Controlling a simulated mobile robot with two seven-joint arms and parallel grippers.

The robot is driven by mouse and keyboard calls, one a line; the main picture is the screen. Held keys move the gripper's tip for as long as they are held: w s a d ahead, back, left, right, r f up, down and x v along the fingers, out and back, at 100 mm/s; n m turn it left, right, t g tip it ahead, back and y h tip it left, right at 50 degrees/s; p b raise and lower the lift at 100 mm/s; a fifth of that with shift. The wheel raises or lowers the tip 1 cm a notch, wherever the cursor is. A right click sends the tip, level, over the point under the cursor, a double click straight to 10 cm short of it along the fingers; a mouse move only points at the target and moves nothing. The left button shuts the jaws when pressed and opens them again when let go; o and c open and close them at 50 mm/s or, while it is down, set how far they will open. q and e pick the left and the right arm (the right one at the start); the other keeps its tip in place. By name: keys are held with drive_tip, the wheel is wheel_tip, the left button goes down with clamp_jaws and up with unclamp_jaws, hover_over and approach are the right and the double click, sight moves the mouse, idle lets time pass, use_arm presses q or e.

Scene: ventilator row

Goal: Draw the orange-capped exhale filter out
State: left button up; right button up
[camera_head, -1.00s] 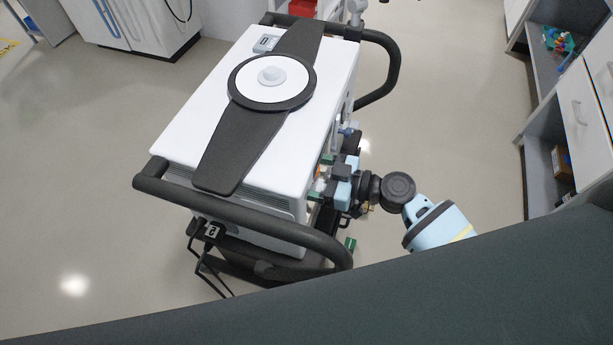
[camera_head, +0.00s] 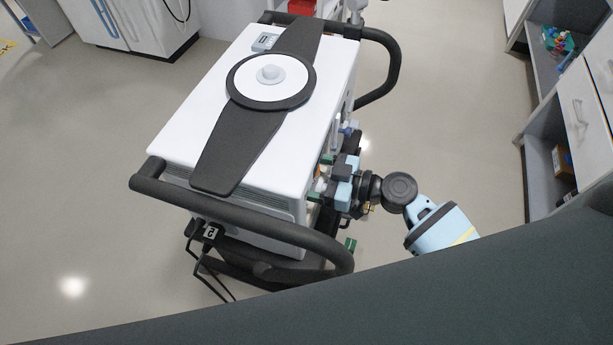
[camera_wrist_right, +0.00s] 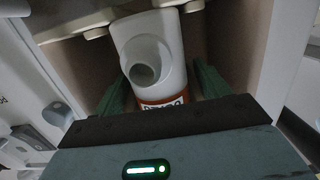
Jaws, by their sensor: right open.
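The exhale filter (camera_wrist_right: 158,45) shows in the right wrist view as a white cylindrical body with a round port facing me. An orange band (camera_wrist_right: 165,102) with dark lettering runs around its near end. It sits in a recess of the white ventilator (camera_head: 245,125). My right gripper (camera_wrist_right: 160,84) is open, one green finger on each side of the filter, with gaps visible. In the head view my right gripper (camera_head: 326,184) is at the ventilator's right side, and the filter is mostly hidden there. My left gripper is not in view.
The ventilator's black handle rail (camera_head: 245,222) curves around its near end, close to my right gripper. Small green parts (camera_head: 350,244) sit low beside it. A shelf cabinet (camera_head: 550,150) stands at the right, with free floor between.

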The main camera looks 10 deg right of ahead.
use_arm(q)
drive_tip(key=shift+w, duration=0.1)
use_arm(e)
drive_tip(key=shift+c, duration=0.3)
drive_tip(key=c, duration=0.9)
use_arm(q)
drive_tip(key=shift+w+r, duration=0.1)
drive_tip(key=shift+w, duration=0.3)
use_arm(e)
drive_tip(key=shift+r, duration=0.1)
drive_tip(key=shift+r, duration=0.3)
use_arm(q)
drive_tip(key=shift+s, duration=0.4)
use_arm(e)
drive_tip(key=shift+w+r, duration=0.1)
drive_tip(key=shift+r, duration=0.15)
